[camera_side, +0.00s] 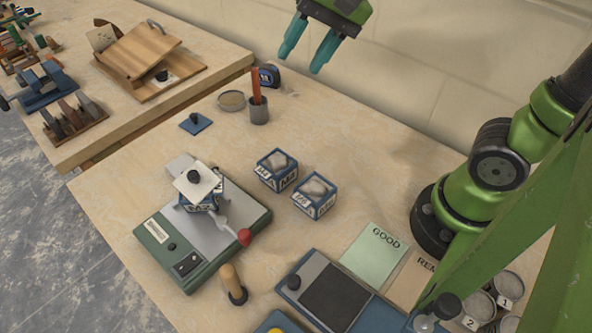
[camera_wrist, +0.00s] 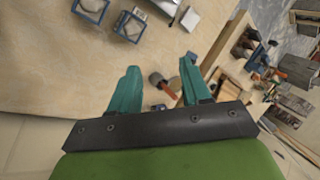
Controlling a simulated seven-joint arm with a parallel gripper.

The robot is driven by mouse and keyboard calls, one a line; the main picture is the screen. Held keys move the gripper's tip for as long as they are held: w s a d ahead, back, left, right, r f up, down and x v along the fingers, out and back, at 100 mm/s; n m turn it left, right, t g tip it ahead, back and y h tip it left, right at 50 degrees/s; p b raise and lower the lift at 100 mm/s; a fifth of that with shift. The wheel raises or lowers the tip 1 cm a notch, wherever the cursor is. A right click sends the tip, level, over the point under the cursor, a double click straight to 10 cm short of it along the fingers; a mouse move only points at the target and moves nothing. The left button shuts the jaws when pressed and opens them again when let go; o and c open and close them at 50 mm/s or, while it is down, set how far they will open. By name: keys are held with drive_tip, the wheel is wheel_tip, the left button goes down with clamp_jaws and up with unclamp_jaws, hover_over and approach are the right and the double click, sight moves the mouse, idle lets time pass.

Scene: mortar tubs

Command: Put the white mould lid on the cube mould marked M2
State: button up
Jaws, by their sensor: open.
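The white mould lid (camera_side: 205,188), a pale square plate with a black knob, lies skewed over a blue cube mould (camera_side: 191,206) on the green jolting table; it hides most of that mould's top. That mould's label is too small to read surely. Two more blue cube moulds, one at the back left (camera_side: 277,170) and one at the front right (camera_side: 315,197), stand filled with grey material and uncovered; their labels begin with M, digits unclear. My gripper (camera_side: 302,64) is open and empty, high above the bench's back edge, far from the lid. It also shows in the wrist view (camera_wrist: 160,66).
A blue lid (camera_side: 196,123) with a black knob lies at the back left. A grey cup (camera_side: 259,112) with a red-handled tool and a tape measure (camera_side: 268,76) stand near the back edge. A red-knobbed lever (camera_side: 243,237) juts beside the covered mould.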

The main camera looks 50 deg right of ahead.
drive_tip(key=s+d+f+n+t+h, duration=0.1)
drive_tip(key=s+d+f+n+t, duration=0.2)
drive_tip(key=s+d+n, duration=0.2)
drive_tip(key=s+d, duration=0.1)
drive_tip(key=s, duration=0.1)
drive_tip(key=shift+s+d+f+h, duration=0.2)
drive_tip(key=shift+s+h, duration=0.1)
drive_tip(key=shift+h, duration=0.1)
drive_tip(key=shift+o, duration=0.5)
drive_tip(key=shift+r, duration=0.1)
